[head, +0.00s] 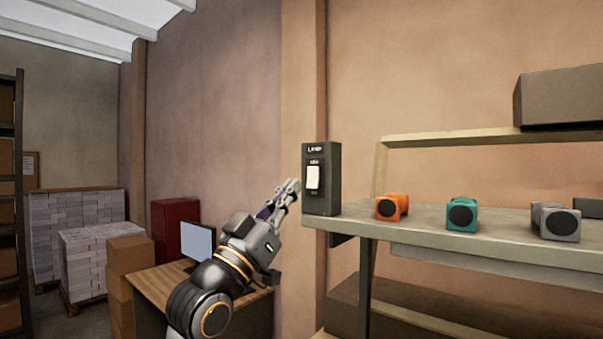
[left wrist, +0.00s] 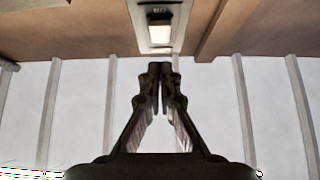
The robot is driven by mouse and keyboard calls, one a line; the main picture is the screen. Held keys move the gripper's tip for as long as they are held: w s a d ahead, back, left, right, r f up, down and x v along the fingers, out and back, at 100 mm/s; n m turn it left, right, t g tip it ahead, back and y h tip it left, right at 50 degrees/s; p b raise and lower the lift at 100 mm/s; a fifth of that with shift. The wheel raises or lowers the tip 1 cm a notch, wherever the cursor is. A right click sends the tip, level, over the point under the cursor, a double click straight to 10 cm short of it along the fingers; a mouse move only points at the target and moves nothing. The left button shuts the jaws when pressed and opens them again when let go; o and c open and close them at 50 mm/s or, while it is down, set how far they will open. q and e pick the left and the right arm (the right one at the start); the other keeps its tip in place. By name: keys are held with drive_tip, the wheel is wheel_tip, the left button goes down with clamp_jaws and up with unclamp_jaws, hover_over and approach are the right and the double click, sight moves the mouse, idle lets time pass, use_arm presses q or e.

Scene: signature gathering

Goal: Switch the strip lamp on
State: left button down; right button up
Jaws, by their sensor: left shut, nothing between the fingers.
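The lamp switch box (head: 322,160) is a dark upright box marked "LAMP" at the left end of the shelf. A white rocker switch (head: 313,177) is on its front face. In the left wrist view the white rocker (left wrist: 160,36) shows at the top centre, just beyond the fingertips. My left gripper (head: 292,187) is shut and empty, just left of the box and near the rocker's height. In the left wrist view the left gripper's fingers (left wrist: 160,70) are together and point at the switch. A small gap seems to remain; contact cannot be made out. My right gripper is not in view.
The grey shelf (head: 490,225) carries an orange speaker-like block (head: 392,207), a teal one (head: 461,215) and a grey one (head: 556,222), right of the box. A desk (head: 160,287) with a monitor (head: 198,243) stands behind my left arm. Stacked cartons (head: 128,270) are at the left.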

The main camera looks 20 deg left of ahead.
sight(311, 180)
use_arm(q)
drive_tip(key=w, duration=0.1)
drive_tip(key=w+d, duration=0.1)
drive_tip(key=w+p, duration=0.1)
drive_tip(key=shift+w+d+f, duration=0.15)
drive_tip(key=shift+w+f, duration=0.15)
drive_tip(key=shift+w, duration=0.1)
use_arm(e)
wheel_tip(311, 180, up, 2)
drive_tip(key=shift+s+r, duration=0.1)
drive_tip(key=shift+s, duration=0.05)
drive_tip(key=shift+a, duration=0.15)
